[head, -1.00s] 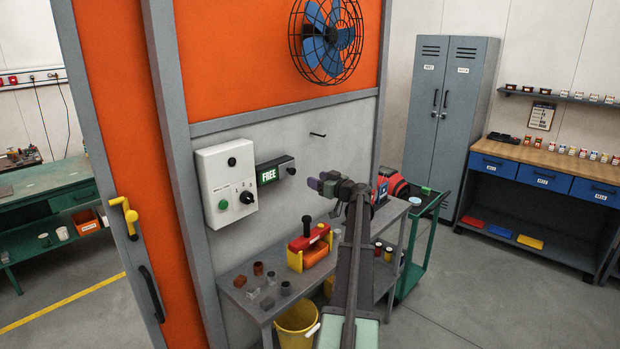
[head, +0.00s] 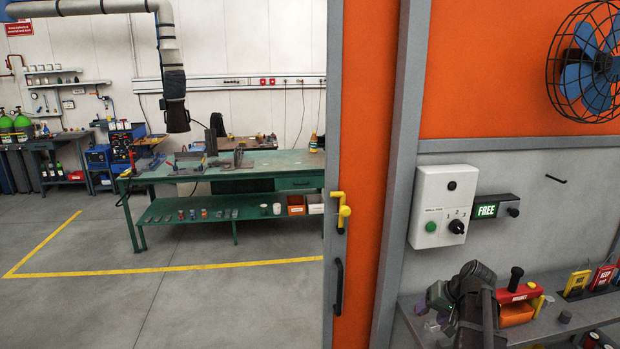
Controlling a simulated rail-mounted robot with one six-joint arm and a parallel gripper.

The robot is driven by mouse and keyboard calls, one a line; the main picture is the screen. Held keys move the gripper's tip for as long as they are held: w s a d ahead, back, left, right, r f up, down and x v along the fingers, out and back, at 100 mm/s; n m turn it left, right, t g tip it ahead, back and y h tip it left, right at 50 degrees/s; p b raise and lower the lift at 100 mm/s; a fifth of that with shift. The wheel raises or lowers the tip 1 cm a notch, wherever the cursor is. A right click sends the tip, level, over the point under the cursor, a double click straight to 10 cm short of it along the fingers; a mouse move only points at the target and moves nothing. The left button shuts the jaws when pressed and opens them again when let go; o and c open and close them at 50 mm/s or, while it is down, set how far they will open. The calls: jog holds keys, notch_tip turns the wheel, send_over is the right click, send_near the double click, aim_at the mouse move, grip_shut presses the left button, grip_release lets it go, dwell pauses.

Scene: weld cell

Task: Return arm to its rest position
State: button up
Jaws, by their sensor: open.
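My gripper (head: 428,308) is in the lower right of the head view, at the end of my dark arm. Its pale purplish fingers point left and are open, with nothing seen between them. It shows below the white control box (head: 442,206) and in front of the left end of a small grey bench (head: 568,328). My arm rises from the bottom edge and hides part of the bench top. The red and orange magnet tool (head: 517,292) with a black knob sits on the bench, just right of my arm.
An orange partition with a grey post (head: 401,170), yellow latch (head: 341,210) and black handle (head: 339,287) stands left of my gripper. A sign (head: 486,210) reads FREE. A green workbench (head: 220,176) stands at the back left.

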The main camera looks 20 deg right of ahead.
jog(key=s+a+f+n+g+h+b, duration=0.1)
jog(key=s+a+n, duration=0.1)
jog(key=a, duration=0.9)
jog(key=s+a+f+n+g+h+b, duration=0.1)
jog(key=s+a+f+n+g, duration=0.1)
jog(key=a, duration=0.9)
jog(key=s+a+f+n+g+h+b, duration=0.1)
jog(key=s+a+f+n, duration=0.1)
jog(key=a, duration=0.9)
jog(key=shift+s+a+f+g, duration=0.15)
jog(key=shift+s+f+g, duration=0.2)
jog(key=shift+s, duration=0.3)
jog(key=shift+r, duration=0.1)
